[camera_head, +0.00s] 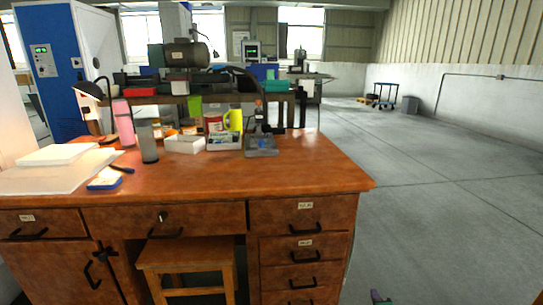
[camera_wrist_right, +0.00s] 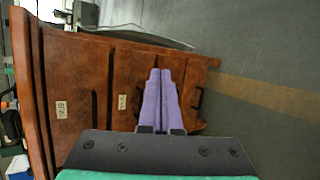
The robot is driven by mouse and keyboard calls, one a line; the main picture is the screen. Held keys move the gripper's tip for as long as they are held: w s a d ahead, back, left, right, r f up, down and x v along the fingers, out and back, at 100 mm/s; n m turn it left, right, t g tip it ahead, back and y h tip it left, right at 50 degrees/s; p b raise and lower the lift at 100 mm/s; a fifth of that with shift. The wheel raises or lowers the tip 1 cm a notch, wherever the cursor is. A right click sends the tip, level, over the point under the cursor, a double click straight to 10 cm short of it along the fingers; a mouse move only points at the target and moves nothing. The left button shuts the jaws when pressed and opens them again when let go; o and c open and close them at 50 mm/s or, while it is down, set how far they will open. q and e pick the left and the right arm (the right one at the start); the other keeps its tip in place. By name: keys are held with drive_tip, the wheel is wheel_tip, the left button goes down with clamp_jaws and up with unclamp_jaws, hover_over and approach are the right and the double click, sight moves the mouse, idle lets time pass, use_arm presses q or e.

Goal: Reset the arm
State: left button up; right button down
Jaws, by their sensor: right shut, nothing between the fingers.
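My right gripper (camera_wrist_right: 160,74) shows in the right wrist view with its two purple fingers side by side and touching, shut on nothing. In the head view only a small purple and green tip of my right gripper (camera_head: 378,297) shows at the bottom edge, right of the desk's drawers. The wooden desk (camera_head: 300,172) fills the left and middle of the head view. In the wrist view the desk's drawer fronts (camera_wrist_right: 72,85) appear sideways behind and left of the fingers. My left gripper is not in view.
A wooden stool (camera_head: 187,255) stands under the desk. On the desktop are a pink bottle (camera_head: 123,122), a grey cup (camera_head: 148,143), a white box (camera_head: 184,144) and a grey device (camera_head: 262,146). The grey floor (camera_head: 455,215) right of the desk is open; a cart (camera_head: 384,98) stands far back.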

drive_tip(key=s+a+f+m+g+y+p, duration=0.2)
drive_tip(key=s+a+f+m+g+p, duration=0.25)
drive_tip(key=s+f+m, duration=0.55)
drive_tip(key=s+a+f+m+g+y+p, duration=0.25)
drive_tip(key=s+f+m+g+p, duration=0.3)
drive_tip(key=s, duration=0.85)
use_arm(q)
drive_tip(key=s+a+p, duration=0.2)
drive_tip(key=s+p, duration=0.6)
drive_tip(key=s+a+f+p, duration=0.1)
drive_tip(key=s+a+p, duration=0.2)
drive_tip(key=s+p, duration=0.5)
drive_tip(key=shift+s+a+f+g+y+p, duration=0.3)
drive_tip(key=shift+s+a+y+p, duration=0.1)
drive_tip(key=shift+p, duration=0.1)
use_arm(e)
drive_tip(key=s+d, duration=0.4)
drive_tip(key=s, duration=1.1)
drive_tip(key=shift+s+f+n+g+h, duration=0.15)
drive_tip(key=shift+f+n+g+h, duration=0.2)
drive_tip(key=shift+g+h, duration=0.1)
